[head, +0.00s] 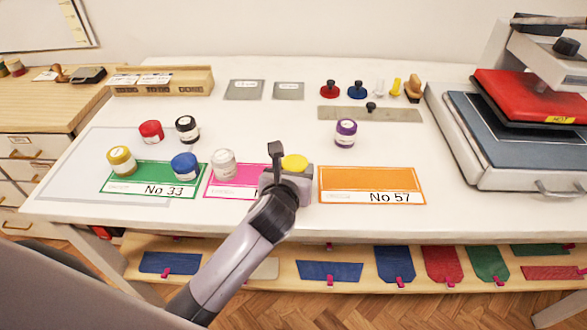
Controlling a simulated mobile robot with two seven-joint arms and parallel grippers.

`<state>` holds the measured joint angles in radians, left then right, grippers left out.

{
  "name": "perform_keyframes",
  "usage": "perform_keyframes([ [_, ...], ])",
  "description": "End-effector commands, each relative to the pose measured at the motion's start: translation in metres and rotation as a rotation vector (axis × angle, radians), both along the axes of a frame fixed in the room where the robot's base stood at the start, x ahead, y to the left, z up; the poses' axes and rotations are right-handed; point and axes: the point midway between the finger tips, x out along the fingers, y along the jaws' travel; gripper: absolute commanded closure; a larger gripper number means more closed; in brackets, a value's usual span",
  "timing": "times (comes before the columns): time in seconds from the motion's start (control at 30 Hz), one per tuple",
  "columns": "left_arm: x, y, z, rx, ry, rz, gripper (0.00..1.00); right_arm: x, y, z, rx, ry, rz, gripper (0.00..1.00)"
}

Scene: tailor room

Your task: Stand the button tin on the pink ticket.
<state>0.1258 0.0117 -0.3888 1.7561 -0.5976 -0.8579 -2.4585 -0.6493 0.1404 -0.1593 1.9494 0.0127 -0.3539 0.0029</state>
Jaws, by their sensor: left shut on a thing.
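My left gripper (285,182) reaches in from the bottom and is shut on a round yellow-topped tin (295,162), probably the button tin; its sides are mostly hidden by the jaws. The pink ticket (214,188) lies on the white table, left of and partly behind the gripper, its right part and number hidden. A white jar (224,163) stands on the ticket's left part. I cannot tell whether the held tin touches the table. My right gripper is not in view.
The green ticket (150,187) carries a blue jar (185,166) and a gold-lidded jar (121,160). The orange ticket (372,180) at right is empty. Red (151,131), black (187,129) and purple (345,133) jars stand behind. A heat press (520,140) fills the right.

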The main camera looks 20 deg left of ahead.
Motion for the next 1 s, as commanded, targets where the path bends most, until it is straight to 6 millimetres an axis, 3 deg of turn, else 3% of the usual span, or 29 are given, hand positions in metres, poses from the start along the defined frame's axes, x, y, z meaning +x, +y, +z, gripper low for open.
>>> perform_keyframes([
  [0.07, 0.000, 0.000, -0.002, 0.001, -0.001, 0.000, 0.73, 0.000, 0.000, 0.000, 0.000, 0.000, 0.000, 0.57],
  [0.1, 0.000, 0.000, -0.003, 0.000, 0.000, 0.000, 0.30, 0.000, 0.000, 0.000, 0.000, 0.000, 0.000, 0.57],
  [0.17, 0.000, 0.000, -0.002, 0.000, 0.000, 0.000, 0.13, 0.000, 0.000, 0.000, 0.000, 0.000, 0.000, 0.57],
  [0.57, -0.002, 0.000, 0.002, 0.001, 0.000, 0.000, 0.13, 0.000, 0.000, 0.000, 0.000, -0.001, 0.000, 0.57],
  [0.77, -0.024, -0.003, 0.010, 0.002, 0.000, -0.001, 0.13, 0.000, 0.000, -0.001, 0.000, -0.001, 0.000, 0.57],
  [1.0, -0.063, -0.008, 0.026, 0.000, 0.001, -0.001, 0.13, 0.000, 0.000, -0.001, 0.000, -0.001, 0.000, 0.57],
])
